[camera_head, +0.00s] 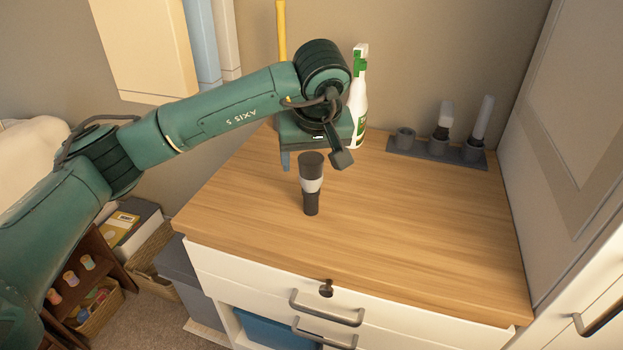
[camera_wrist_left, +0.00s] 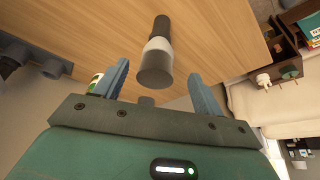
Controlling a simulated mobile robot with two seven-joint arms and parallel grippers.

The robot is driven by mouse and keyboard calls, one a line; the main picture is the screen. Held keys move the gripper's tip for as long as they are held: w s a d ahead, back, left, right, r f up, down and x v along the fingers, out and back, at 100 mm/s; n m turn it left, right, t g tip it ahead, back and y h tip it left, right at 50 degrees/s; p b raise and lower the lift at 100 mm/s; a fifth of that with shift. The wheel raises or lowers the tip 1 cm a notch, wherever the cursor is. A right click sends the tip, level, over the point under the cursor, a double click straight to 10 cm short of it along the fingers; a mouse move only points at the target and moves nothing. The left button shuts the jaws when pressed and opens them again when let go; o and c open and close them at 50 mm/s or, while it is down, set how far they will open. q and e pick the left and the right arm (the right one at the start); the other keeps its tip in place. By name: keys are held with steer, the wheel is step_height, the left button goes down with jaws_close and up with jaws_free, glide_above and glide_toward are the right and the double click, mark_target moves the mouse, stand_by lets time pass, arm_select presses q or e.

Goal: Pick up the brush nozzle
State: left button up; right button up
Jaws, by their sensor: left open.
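In the left wrist view the nozzle (camera_wrist_left: 157,52) lies between and beyond the two blue fingers. My left gripper (camera_head: 287,160) is open and empty, just behind and above the nozzle in the head view. Its fingers also show in the left wrist view (camera_wrist_left: 160,83), one on each side of the nozzle and apart from it. One finger is mostly hidden in the head view. My right gripper is not in view.
A white and green spray bottle (camera_head: 357,105) stands behind my left gripper. A dark holder (camera_head: 405,150) with several cups and two upright attachments is at the back right. The wooden top (camera_head: 430,235) is clear at front and right. A tall grey door (camera_head: 570,110) borders the right side.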

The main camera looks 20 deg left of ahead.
mark_target(311, 174)
arm_select(q)
steer(key=shift+p+x, duration=0.5)
steer(key=shift+x, duration=2.55)
steer(key=shift+w+d, duration=0.1)
steer(key=shift+d, duration=0.05)
steer(key=shift+c, duration=0.3)
steer(key=c, duration=1)
